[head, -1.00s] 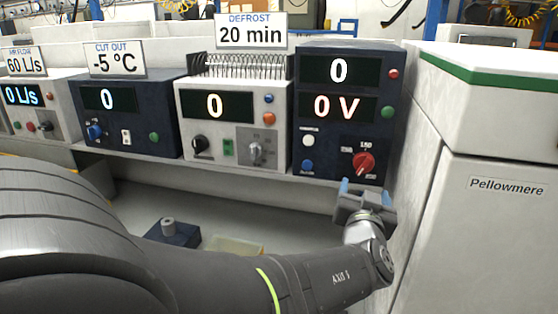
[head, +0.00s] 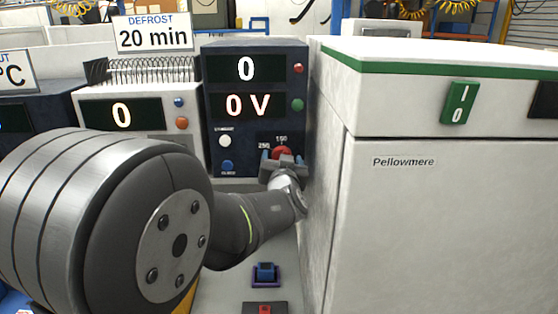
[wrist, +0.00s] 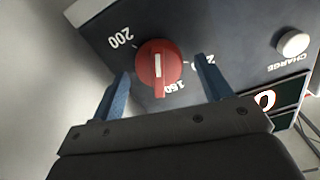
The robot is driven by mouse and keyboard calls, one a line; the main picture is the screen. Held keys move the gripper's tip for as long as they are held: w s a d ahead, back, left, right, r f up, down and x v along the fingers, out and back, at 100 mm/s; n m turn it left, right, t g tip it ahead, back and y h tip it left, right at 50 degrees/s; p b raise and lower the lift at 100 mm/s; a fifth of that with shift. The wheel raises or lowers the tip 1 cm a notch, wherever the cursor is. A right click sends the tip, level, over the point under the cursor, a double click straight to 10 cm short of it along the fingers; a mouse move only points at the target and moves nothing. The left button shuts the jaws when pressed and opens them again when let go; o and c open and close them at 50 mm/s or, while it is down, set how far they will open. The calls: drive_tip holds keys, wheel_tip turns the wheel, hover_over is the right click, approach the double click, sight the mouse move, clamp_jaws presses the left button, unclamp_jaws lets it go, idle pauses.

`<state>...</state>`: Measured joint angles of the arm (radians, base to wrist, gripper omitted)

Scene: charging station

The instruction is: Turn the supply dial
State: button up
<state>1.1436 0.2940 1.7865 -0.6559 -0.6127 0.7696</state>
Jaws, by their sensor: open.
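The supply dial is a red round knob (head: 282,152) with a white pointer mark, low on the front of the dark blue supply unit (head: 214,113). In the wrist view the red dial (wrist: 159,66) shows with several printed numbers around it, including 200 and 150. My gripper (wrist: 160,88) is open, with one blue finger on each side of the dial; I cannot tell whether either touches it. In the head view my gripper (head: 283,160) hides the dial's lower part. The unit's displays read 0 and 0 V.
A large white cabinet (head: 420,220) labelled Pellowmere stands close on the right, with a green switch (head: 459,102). A cream unit (head: 150,105) stands to the left. A white charge button (wrist: 293,43) is on the supply unit. A small blue item (head: 265,274) lies below.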

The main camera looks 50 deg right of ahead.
drive_tip(key=c, duration=1)
drive_tip(key=shift+o, duration=0.2)
drive_tip(key=n, duration=1)
drive_tip(key=shift+w+a+n, duration=0.15)
drive_tip(key=shift+n, duration=0.15)
